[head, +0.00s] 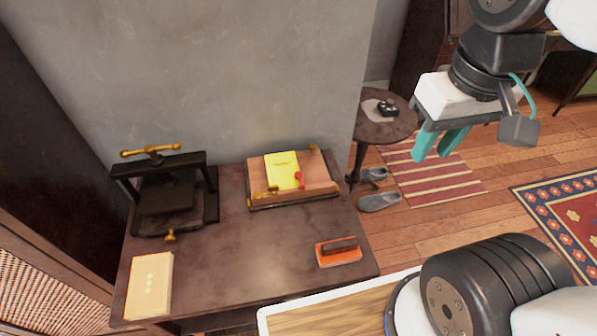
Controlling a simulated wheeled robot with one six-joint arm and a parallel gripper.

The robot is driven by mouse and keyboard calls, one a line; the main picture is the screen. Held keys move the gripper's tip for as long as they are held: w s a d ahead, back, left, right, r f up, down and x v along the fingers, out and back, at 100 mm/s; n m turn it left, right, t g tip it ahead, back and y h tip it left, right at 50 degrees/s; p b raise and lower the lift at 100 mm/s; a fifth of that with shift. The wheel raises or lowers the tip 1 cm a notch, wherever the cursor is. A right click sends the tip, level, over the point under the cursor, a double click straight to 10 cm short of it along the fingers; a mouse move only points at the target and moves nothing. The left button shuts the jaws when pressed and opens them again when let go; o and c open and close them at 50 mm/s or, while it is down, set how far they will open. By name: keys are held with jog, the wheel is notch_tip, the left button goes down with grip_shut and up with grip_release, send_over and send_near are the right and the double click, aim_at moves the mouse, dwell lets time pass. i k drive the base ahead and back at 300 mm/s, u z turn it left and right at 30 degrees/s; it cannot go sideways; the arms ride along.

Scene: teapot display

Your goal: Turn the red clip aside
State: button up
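The red clip (299,179) is small and sits at the right edge of a yellow booklet (281,168). The booklet lies on a wooden board (321,181) with brass fittings, on the dark table (235,255). My gripper (440,146) has teal fingers and hangs in the air to the right of the table, well apart from the clip. A gap shows between its two fingers, and nothing is between them. The fine shape of the clip is too small to tell.
A black press (168,200) with a brass handle stands at the table's left. A cream book (149,285) lies front left. An orange block with a dark handle (338,252) lies at the right edge. A round side table (384,128) and slippers (379,201) are beyond. The table's middle is clear.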

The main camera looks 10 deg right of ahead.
aim_at(298, 174)
jog(key=k, duration=1)
jog(key=z, duration=0.75)
jog(key=i, duration=0.8)
jog(key=u, duration=1.3)
